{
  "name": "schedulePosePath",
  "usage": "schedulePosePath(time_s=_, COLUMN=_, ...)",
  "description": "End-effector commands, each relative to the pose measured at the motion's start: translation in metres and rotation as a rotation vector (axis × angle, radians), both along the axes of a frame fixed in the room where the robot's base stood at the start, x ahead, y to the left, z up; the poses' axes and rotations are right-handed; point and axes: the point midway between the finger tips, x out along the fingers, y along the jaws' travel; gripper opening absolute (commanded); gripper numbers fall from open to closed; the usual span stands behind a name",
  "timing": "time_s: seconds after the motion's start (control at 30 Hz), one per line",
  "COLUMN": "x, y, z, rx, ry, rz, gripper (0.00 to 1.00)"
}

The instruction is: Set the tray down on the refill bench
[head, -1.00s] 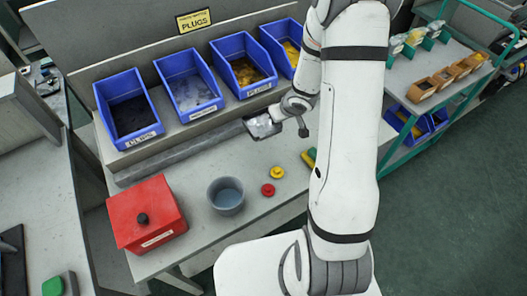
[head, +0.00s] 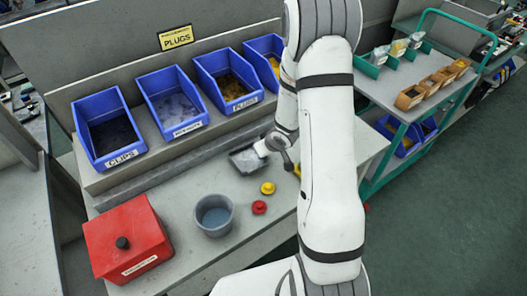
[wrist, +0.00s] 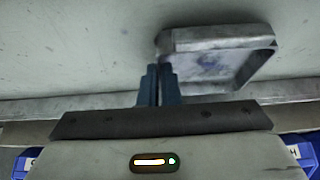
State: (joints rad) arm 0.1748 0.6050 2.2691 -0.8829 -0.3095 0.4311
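The tray (head: 243,161) is a small, shallow grey metal tray, seen at or just above the refill bench (head: 180,227) top. I cannot tell whether it touches the bench. In the wrist view the tray (wrist: 222,40) extends to the right of my fingers, close to the grey surface. My gripper (wrist: 161,75) has its blue fingers close together on the wall at the tray's near left corner. In the head view my gripper (head: 266,147) is at the tray's right end, and my arm hides part of the bench.
Blue bins, including the clips bin (head: 106,128), stand on the ledge behind. In front are a red box (head: 128,238), a grey cup (head: 214,216), a red knob (head: 259,207) and a yellow knob (head: 267,188). A green cart (head: 385,140) stands right.

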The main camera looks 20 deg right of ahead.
Motion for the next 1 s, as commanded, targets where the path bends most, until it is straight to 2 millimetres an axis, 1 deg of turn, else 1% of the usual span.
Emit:
schedulePosePath(time_s=0.1, x=0.000, y=0.000, z=-0.004, rx=0.000, ry=0.000, rz=0.000, gripper=0.00)
schedulePosePath(time_s=0.13, x=0.000, y=0.000, z=-0.003, rx=0.000, ry=0.000, rz=0.000, gripper=0.06)
schedulePosePath(time_s=0.37, x=0.000, y=0.001, z=-0.003, rx=0.001, ry=0.000, rz=0.000, gripper=0.24)
schedulePosePath(time_s=0.57, x=0.000, y=0.001, z=-0.003, rx=0.001, ry=0.000, rz=0.000, gripper=0.25)
schedulePosePath(time_s=0.67, x=0.000, y=0.001, z=0.001, rx=0.000, ry=0.000, rz=0.001, gripper=0.25)
schedulePosePath(time_s=0.77, x=-0.004, y=-0.001, z=0.011, rx=0.000, ry=0.000, rz=-0.001, gripper=0.25)
schedulePosePath(time_s=0.87, x=-0.013, y=-0.004, z=0.028, rx=-0.001, ry=-0.001, rz=-0.001, gripper=0.25)
schedulePosePath(time_s=1.0, x=-0.028, y=-0.009, z=0.057, rx=-0.001, ry=-0.001, rz=0.000, gripper=0.25)
